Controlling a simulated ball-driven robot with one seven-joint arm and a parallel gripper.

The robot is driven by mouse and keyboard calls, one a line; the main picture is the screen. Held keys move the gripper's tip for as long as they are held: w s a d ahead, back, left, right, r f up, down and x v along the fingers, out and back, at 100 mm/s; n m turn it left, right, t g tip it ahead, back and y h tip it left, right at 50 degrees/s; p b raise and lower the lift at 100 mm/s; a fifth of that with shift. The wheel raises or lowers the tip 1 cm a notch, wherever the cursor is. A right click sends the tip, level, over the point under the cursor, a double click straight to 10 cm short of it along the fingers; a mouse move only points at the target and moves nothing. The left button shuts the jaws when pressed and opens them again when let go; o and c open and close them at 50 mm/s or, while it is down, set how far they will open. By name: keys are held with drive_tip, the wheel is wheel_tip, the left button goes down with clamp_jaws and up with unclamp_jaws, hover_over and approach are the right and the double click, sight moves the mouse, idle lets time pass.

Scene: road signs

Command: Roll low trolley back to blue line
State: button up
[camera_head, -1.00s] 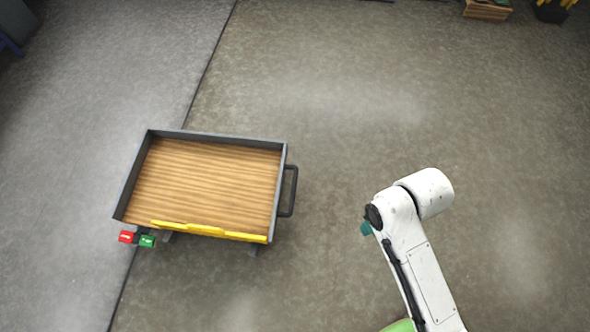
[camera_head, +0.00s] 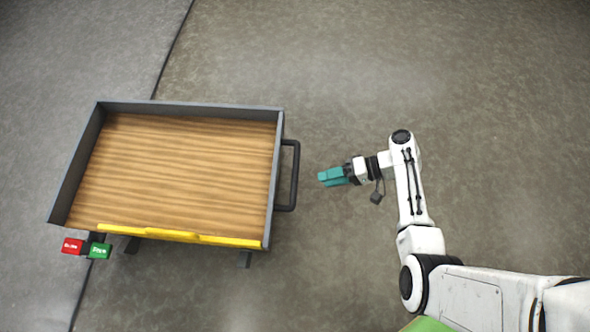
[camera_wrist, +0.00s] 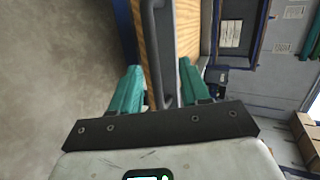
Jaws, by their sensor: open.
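The low trolley (camera_head: 180,170) has a wooden deck, grey raised walls and a yellow strip along its lower edge. It stands in the left half of the head view. Its dark bar handle (camera_head: 293,176) is on its right side. My gripper (camera_head: 320,177), with teal fingers, is open a short way right of the handle and points at it, apart from it in the head view. In the wrist view the handle (camera_wrist: 152,45) runs between the open fingers (camera_wrist: 158,82), with the wooden deck (camera_wrist: 187,30) beyond. No blue line is visible on the floor.
Red (camera_head: 72,246) and green (camera_head: 99,250) labelled blocks sit at the trolley's lower left corner. A dark seam (camera_head: 172,48) crosses the floor. The floor right of the trolley is clear. Shelving and boxes (camera_wrist: 306,135) show at the right in the wrist view.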

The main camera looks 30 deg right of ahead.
sight(295, 171)
wheel_tip(295, 171, down, 4)
drive_tip(key=w+d+m+t+b, duration=0.2)
drive_tip(key=w+t+b, duration=0.1)
drive_tip(key=b, duration=0.1)
drive_tip(key=shift+y, duration=0.4)
drive_tip(key=shift+w+b+x, duration=0.2)
drive_tip(key=shift+b+x, duration=1.4)
drive_tip(key=shift+x, duration=3.75)
drive_tip(key=shift+d+f, duration=0.1)
drive_tip(key=shift+d, duration=0.05)
clamp_jaws()
